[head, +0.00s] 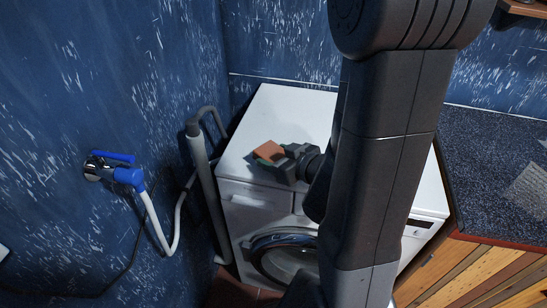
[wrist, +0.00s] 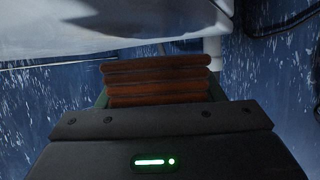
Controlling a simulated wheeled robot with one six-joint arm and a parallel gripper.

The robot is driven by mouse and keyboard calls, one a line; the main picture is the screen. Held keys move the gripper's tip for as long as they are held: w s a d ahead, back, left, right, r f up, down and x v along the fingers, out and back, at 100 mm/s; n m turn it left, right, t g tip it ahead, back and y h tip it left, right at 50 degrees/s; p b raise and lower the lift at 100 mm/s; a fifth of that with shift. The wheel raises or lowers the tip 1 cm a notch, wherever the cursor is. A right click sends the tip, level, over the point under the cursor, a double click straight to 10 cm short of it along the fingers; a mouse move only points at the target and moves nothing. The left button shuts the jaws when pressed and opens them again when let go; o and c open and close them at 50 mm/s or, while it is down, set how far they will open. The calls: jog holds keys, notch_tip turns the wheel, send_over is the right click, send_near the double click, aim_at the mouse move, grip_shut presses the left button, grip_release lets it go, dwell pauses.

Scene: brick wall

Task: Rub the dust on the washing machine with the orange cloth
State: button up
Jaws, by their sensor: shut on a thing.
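The washing machine (head: 300,115) is white and stands in the corner, with its round door (head: 285,262) at the front. My gripper (head: 275,157) is at the left front part of its top and is shut on the orange cloth (head: 268,149). In the wrist view the cloth (wrist: 158,68) shows as a folded, brownish-orange stack between the fingers. The white top (wrist: 75,30) is at the upper edge of that view. I cannot tell whether the cloth touches the top. I make out no dust; my arm hides the top's right middle part.
A grey pipe (head: 205,185) stands close along the machine's left side. A blue tap (head: 125,172) with a white hose is on the left wall. A dark speckled counter (head: 490,185) adjoins on the right. The top's back left is clear.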

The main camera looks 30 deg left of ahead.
jog(key=shift+w+a+r+p, duration=0.1)
jog(key=shift+w+a+p, duration=0.35)
jog(key=shift+w, duration=1.15)
jog(key=shift+w+a+r+p, duration=0.1)
jog(key=shift+w+a+p, duration=0.35)
jog(key=shift+w, duration=1.2)
jog(key=shift+w+a+r+p, duration=0.15)
jog(key=shift+w+a, duration=0.45)
jog(key=shift+w, duration=1)
jog(key=shift+w+d+p, duration=0.25)
jog(key=shift+d+p, duration=0.15)
jog(key=shift+d, duration=0.55)
jog(key=shift+s+d+r+b, duration=0.1)
jog(key=shift+s+d+b, duration=0.4)
jog(key=shift+s, duration=1.25)
jog(key=shift+s+d+r+b, duration=0.1)
jog(key=shift+s+d+b, duration=0.4)
jog(key=shift+s, duration=1.3)
jog(key=shift+s+d+r+b, duration=0.1)
jog(key=shift+s+d+b, duration=0.4)
jog(key=shift+s, duration=1.25)
jog(key=shift+d, duration=0.15)
notch_tip(320, 180, up, 6)
jog(key=p, duration=0.6)
